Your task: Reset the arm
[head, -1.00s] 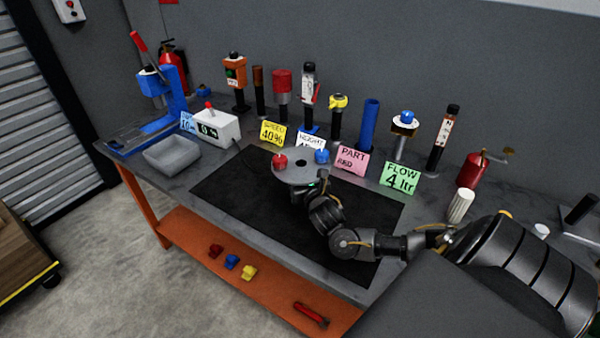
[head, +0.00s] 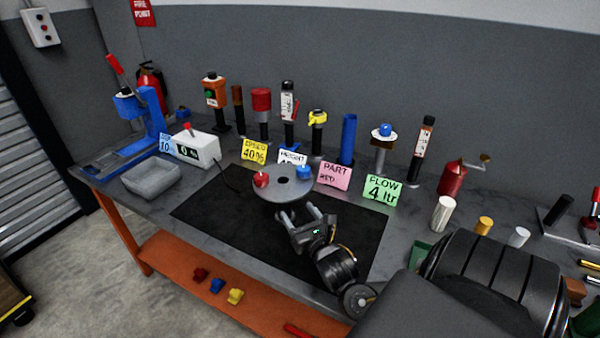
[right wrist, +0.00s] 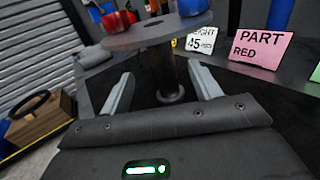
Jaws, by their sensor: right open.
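My right gripper (head: 299,215) is open and empty, low in front of the round grey positioner disc (head: 284,190). In the right wrist view its two fingers (right wrist: 160,92) stand apart, with the disc's post (right wrist: 169,80) seen between them, farther off. A red piece (head: 261,180) and a blue piece (head: 303,172) sit on the disc, on either side of a central hole. The disc (right wrist: 152,35) looks roughly level. My left gripper is in neither current view.
A black mat (head: 215,205) covers the bench middle. Cards reading speed (head: 255,151), part red (head: 333,176) and flow (head: 382,190) stand behind the disc. A white box (head: 195,147), a grey tray (head: 151,178) and a blue press (head: 152,115) are at left.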

